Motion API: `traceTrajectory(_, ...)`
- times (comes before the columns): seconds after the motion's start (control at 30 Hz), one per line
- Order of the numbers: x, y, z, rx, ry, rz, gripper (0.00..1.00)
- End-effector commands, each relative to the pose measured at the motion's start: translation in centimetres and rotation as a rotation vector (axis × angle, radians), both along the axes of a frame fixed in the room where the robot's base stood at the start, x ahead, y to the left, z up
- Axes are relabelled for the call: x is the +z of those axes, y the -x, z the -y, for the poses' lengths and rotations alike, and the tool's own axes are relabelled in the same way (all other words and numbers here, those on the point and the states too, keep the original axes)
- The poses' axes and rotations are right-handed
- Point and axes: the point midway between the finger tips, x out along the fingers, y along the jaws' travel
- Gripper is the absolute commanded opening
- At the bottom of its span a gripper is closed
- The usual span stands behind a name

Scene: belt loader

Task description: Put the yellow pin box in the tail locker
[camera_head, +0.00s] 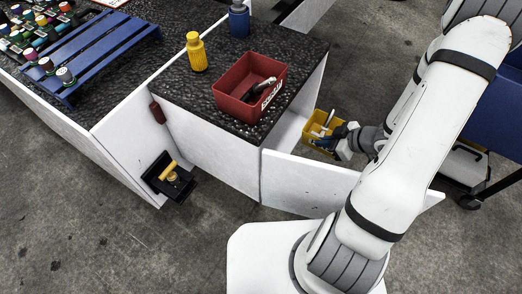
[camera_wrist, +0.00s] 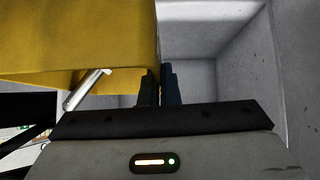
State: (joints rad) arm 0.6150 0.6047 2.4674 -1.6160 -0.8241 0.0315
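The yellow pin box (camera_head: 314,124) is at the open side of the white tail locker (camera_head: 287,133), under the right end of the dark counter. It holds light and dark items that are too small to tell. My gripper (camera_head: 338,136) is at its right side. In the wrist view the yellow pin box (camera_wrist: 75,40) fills the upper left, and the two dark fingertips (camera_wrist: 160,84) are close together at its wall, apparently pinching it. The pale inside walls of the locker (camera_wrist: 235,65) show beyond. Whether the box touches the locker floor is hidden.
A white door panel (camera_head: 310,186) stands open in front of the locker, close to my forearm. A red bin (camera_head: 238,85), a yellow bottle (camera_head: 196,52) and a blue bottle (camera_head: 239,20) stand on the counter. A black bracket with a yellow handle (camera_head: 170,172) is at lower left.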

Motion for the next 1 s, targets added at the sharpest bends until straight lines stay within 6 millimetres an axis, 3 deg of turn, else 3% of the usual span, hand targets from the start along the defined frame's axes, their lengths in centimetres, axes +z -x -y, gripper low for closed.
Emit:
traceTrajectory(0.03, -1.5, 0.0, 0.0, 0.001, 0.0, 0.001, 0.0)
traceTrajectory(0.1, -2.1, 0.0, 0.0, 0.001, 0.0, 0.002, 0.0)
traceTrajectory(0.37, -2.8, -0.7, -1.1, 0.006, 0.001, 0.002, 0.0)
traceTrajectory(1.0, -2.8, -8.6, -13.0, 0.01, 0.001, 0.005, 0.0)
